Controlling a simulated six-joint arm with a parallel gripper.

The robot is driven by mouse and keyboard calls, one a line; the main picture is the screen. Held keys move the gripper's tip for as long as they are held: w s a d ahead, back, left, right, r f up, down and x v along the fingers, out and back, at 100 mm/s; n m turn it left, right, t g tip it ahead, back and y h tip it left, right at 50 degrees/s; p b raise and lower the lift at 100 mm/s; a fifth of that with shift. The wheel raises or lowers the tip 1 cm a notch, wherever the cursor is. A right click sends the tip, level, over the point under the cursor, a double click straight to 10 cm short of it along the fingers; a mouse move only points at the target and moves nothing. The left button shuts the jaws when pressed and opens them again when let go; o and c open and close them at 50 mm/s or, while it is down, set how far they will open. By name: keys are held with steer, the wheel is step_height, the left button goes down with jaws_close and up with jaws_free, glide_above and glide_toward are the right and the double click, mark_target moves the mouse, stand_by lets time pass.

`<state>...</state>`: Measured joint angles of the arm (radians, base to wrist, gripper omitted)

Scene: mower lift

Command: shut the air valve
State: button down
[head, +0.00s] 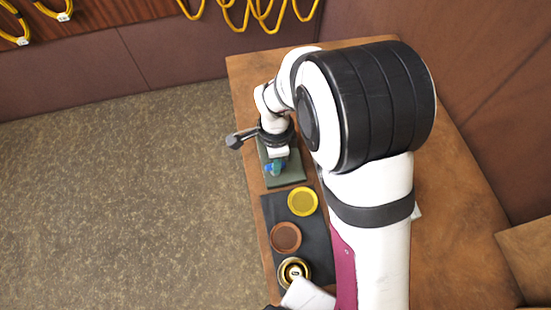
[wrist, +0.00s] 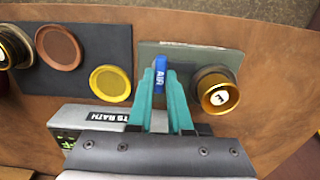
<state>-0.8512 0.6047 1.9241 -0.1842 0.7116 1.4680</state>
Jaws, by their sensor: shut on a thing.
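The air valve's blue handle (wrist: 160,65), lettered "AIR", stands at the dark green plate (wrist: 210,54) in the wrist view. My gripper (wrist: 161,82) has teal fingers on either side of the blue handle and is shut on it. The lower part of the handle is hidden between the fingers. In the head view my gripper (head: 275,168) is over the green plate (head: 290,181) near the bench's left edge, and the handle is barely visible there.
A brass cylinder (wrist: 217,92) stands close right of my fingers in the wrist view. A dark mat (head: 318,232) holds a yellow disc (head: 302,201), a brown disc (head: 285,237) and a brass ringed piece (head: 293,270). Yellow hoses (head: 236,18) hang on the wall.

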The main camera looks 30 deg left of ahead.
steer(key=c, duration=0.8)
jaws_free()
steer(key=shift+c, duration=0.2)
step_height(320, 180, up, 16)
steer(key=shift+f, duration=0.1)
steer(key=s+d+r+n+y, duration=0.1)
steer(key=s+d+r, duration=0.15)
steer(key=d, duration=0.75)
steer(key=s+d+r+n, duration=0.1)
steer(key=s+d, duration=0.2)
steer(key=d, duration=0.7)
steer(key=s+d+f+n, duration=0.1)
steer(key=s+d+f, duration=0.1)
steer(key=s+d, duration=0.3)
steer(key=shift+s+f+n+y, duration=0.3)
steer(key=shift+s+f+y, duration=0.1)
steer(key=shift+s, duration=0.5)
